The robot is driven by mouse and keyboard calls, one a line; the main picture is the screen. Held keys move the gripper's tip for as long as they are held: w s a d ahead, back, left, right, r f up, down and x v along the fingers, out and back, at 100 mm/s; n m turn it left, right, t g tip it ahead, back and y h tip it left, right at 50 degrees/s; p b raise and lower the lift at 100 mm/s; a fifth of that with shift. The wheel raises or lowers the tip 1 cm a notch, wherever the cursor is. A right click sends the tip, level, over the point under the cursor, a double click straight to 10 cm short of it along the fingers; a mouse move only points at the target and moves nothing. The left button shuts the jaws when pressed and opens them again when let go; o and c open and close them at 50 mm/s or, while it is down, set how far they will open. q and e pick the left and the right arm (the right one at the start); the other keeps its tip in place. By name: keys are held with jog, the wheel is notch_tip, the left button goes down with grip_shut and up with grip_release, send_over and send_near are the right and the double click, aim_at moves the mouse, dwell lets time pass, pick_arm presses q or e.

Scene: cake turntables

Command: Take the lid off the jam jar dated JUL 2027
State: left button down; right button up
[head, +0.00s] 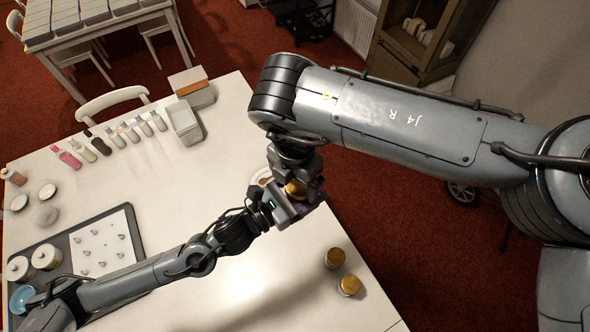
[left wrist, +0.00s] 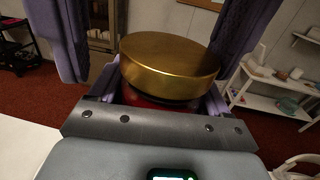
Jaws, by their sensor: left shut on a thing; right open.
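A jam jar with a gold lid (head: 296,188) is at the table's right edge in the head view, partly hidden by both grippers. My left gripper (head: 290,205) is shut on this jar. In the left wrist view the gold lid (left wrist: 170,65) sits on the jar, with red jam (left wrist: 150,97) below it. My right gripper (head: 298,172) is above the jar; its open purple fingers (left wrist: 152,35) hang on either side of the lid, apart from it. Two other gold-lidded jars (head: 334,258) (head: 349,285) stand on the table. No date is readable.
The white table (head: 225,285) is clear around the two standing jars. A dark tray (head: 133,222) with piping tips is at the left. Several bottles (head: 101,146) and a stack of containers (head: 184,122) stand at the back. A small dish (head: 262,175) is partly hidden behind the grippers.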

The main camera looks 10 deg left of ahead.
jog(key=shift+f, duration=0.2)
jog(key=shift+a, duration=0.15)
jog(key=c, duration=1)
jog(key=o, duration=1.1)
jog(key=shift+r, duration=0.1)
jog(key=shift+r, duration=2.05)
jog(key=shift+c, duration=0.4)
jog(key=r, duration=0.2)
jog(key=d+r, duration=0.1)
jog(key=r, duration=0.1)
jog(key=shift+d+r, duration=0.15)
jog(key=shift+d, duration=0.05)
jog(key=shift+f, duration=3.9)
